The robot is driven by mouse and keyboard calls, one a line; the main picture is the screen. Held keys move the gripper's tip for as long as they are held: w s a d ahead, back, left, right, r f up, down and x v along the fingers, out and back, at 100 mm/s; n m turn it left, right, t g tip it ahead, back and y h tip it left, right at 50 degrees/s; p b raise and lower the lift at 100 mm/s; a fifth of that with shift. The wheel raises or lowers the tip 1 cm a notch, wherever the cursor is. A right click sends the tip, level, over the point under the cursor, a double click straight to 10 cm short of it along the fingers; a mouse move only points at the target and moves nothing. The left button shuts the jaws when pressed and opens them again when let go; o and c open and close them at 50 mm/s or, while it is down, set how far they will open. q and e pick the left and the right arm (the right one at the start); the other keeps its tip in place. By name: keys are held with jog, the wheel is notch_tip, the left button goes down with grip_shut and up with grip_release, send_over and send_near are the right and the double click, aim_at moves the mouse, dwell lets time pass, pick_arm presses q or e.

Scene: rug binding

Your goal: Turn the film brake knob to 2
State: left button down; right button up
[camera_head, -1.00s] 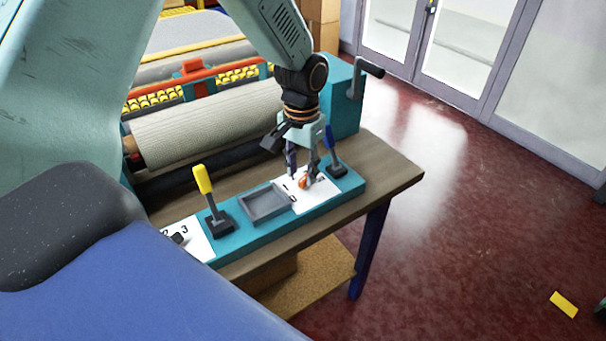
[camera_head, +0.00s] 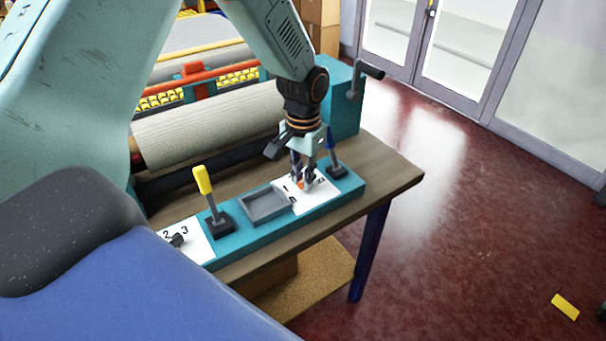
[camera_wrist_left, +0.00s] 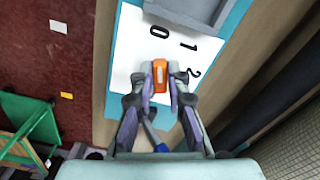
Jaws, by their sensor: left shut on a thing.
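An orange knob (camera_wrist_left: 160,74) sits on a white plate (camera_wrist_left: 128,47) with dark numerals 0, 1 and 2 in the left wrist view. Its long side runs roughly up the picture toward the 0; exactly where it points is hard to tell. My left gripper (camera_wrist_left: 159,88) is shut on the knob, with one finger on each side. In the head view, my left gripper (camera_head: 304,181) comes down from above onto the plate, and the fingers mostly hide the knob. My right gripper is not in view.
A blue-handled lever (camera_head: 331,140) stands close beside the gripper. A grey tray (camera_head: 264,208), a yellow-handled lever (camera_head: 205,185) and a black knob (camera_head: 177,240) by numerals 2 and 3 are on the same teal panel (camera_head: 240,236). A fabric roll (camera_head: 205,136) lies behind.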

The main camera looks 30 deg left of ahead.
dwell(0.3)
pick_arm(q)
jog(key=m+p, duration=0.3)
jog(key=shift+a+r, duration=0.1)
jog(key=shift+r, duration=0.05)
jog(key=shift+m+p, duration=0.8)
jog(key=shift+m, duration=0.2)
jog(key=m+p, duration=0.1)
jog(key=m, duration=0.1)
jog(key=shift+w+a+m, duration=0.1)
jog(key=shift+m, duration=0.2)
jog(key=m+p, duration=0.1)
jog(key=m, duration=0.1)
jog(key=shift+w+m, duration=0.1)
jog(key=shift+m, duration=0.3)
jog(key=m, duration=0.2)
jog(key=shift+w+a+m, duration=0.1)
jog(key=shift+m, duration=0.3)
jog(key=m, duration=0.3)
jog(key=shift+w, duration=0.1)
jog(key=shift+w+m, duration=0.1)
jog(key=shift+m, duration=1.7)
